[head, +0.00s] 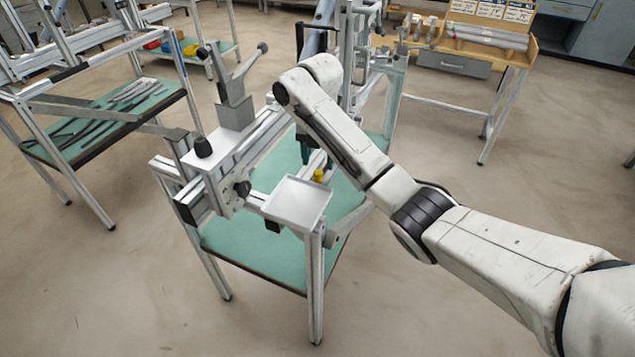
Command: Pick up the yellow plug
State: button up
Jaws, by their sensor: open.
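The yellow plug (319,176) is small and stands just behind the white tray on the frame jig, in the middle of the head view. My arm reaches in from the right and bends down at the wrist over the jig. My gripper (316,162) is open, with dark fingers pointing down close above and beside the plug. It is partly hidden by my own forearm. I cannot tell whether a finger touches the plug.
The white tray (297,203) sits at the jig's front corner. A grey clamp with levers (233,95) stands on the jig's left rail. A green lower shelf (255,255) lies below. Another frame bench stands left, a wooden workbench (465,50) behind. The floor at the front is clear.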

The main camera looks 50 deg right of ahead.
aim_at(318, 172)
jog(key=shift+w+f+b, duration=0.1)
jog(key=shift+f+b, duration=1.15)
jog(key=shift+f, duration=0.7)
jog(key=shift+f+p, duration=0.35)
jog(key=shift+f, duration=0.35)
jog(key=shift+c, duration=0.5)
grip_shut()
jog(key=shift+r, duration=0.1)
